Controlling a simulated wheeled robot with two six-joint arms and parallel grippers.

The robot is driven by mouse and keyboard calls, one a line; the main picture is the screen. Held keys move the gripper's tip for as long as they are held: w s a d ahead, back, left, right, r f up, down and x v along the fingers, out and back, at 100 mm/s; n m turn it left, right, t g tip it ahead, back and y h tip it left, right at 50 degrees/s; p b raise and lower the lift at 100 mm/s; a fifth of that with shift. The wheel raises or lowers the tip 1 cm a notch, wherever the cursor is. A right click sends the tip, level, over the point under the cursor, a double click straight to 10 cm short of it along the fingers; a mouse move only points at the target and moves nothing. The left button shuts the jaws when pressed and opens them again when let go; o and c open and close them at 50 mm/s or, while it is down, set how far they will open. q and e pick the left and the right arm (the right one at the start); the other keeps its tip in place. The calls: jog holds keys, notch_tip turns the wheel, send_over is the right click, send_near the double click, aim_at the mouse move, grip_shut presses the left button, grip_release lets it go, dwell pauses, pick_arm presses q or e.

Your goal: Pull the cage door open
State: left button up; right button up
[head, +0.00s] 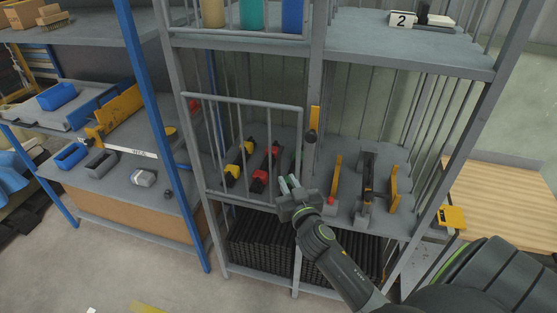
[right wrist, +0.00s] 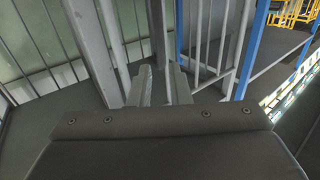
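The cage door (head: 242,101) is a grey barred frame on the left half of the middle bay of a metal rack. It looks shut or nearly so. My right gripper (head: 289,183) is in front of the door's lower right corner. In the right wrist view its two fingers (right wrist: 163,84) are apart, with a grey upright (right wrist: 157,35) showing just beyond the gap. I cannot tell whether the fingers touch it. Door bars (right wrist: 200,40) show to the right there. My left gripper is not in view.
A yellow latch piece (head: 314,118) with a dark knob is on the post right of the door. Clamps with yellow and red parts (head: 262,168) lie behind the bars. A blue-framed shelf (head: 140,65) stands close on the left. Open floor (head: 120,270) lies in front.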

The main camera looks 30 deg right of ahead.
aim_at(279, 165)
jog(key=p+x, duration=0.1)
jog(key=x, duration=0.7)
jog(key=shift+w+d, duration=0.1)
jog(key=shift+w, duration=0.3)
grip_shut()
